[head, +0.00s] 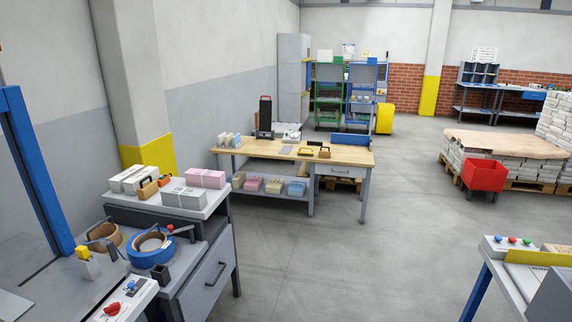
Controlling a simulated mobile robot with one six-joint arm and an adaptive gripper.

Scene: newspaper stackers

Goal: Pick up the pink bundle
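A pink bundle (206,178) lies on the raised grey top (208,211) of the workstation at the left. It sits at the back right of that top, behind a white-grey bundle (185,198). Other pinkish bundles or boxes (252,184) stand on the lower shelf of the wooden-topped bench farther back; their exact kind is too small to tell. My gripper is not in view.
White bundles (143,183) and a tape dispenser (148,189) share the grey top. Blue tape (150,249) lies on the lower surface. The wooden-topped bench (340,156) stands behind. A red cart (484,176) stands right. The middle floor (330,260) is clear.

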